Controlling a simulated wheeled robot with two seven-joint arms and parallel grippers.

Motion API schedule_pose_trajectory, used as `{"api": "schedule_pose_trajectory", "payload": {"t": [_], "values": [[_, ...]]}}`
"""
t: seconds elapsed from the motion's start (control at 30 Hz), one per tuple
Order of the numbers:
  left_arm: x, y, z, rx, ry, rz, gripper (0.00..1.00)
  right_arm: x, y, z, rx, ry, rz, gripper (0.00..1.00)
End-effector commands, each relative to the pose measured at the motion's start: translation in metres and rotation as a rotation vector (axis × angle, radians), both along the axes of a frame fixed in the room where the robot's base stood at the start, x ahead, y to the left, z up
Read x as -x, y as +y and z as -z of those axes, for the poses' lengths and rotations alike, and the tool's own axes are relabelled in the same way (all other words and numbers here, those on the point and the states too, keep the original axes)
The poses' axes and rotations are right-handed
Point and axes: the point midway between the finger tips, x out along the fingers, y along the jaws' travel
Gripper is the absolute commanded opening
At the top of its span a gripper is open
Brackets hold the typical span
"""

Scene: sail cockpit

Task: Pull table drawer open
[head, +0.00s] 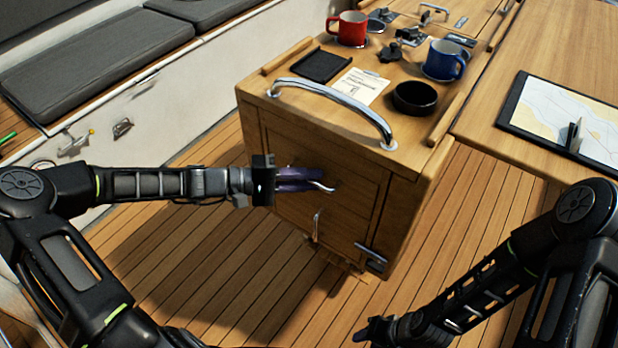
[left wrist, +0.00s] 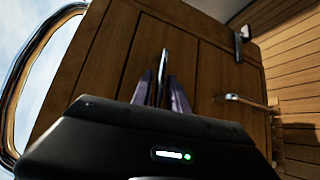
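The wooden cockpit table (head: 418,196) stands in the middle of the head view. Its panelled drawer front (head: 351,216) looks flush with the table body. A thin metal handle (head: 322,187) sticks out from the upper part of this front. My left gripper (head: 306,181) reaches it from the left, its purple fingers on either side of the handle and close together. In the left wrist view the handle (left wrist: 163,72) stands between the two fingers, which appear closed on it. My right gripper (head: 378,332) is low at the bottom edge, away from the table; its fingers are unclear.
A curved steel rail (head: 340,98) runs along the table's top edge above the front. A red mug (head: 349,28), blue mug (head: 443,60) and black bowl (head: 414,97) stand on top. A lower handle (head: 317,225) and a latch (head: 370,258) sit below. Plank floor around is clear.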

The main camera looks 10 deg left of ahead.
Motion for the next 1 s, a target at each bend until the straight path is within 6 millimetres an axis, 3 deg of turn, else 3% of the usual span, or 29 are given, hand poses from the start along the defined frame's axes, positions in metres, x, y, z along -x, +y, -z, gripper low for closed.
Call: {"api": "schedule_pose_trajectory", "payload": {"t": [0.2,0.43,1.0], "values": [[0.0000,-0.0001,0.0000,0.000,0.000,0.000,0.19,0.0000,0.0000,0.0000,0.000,0.000,0.000,0.36],[0.0001,0.0001,0.0001,0.000,0.000,0.000,0.00,0.0000,0.0000,0.0000,0.000,0.000,0.000,0.36],[0.0001,0.0002,0.0003,0.000,0.001,0.000,0.00,0.0000,0.0000,0.0000,0.000,0.000,0.000,0.36]]}}
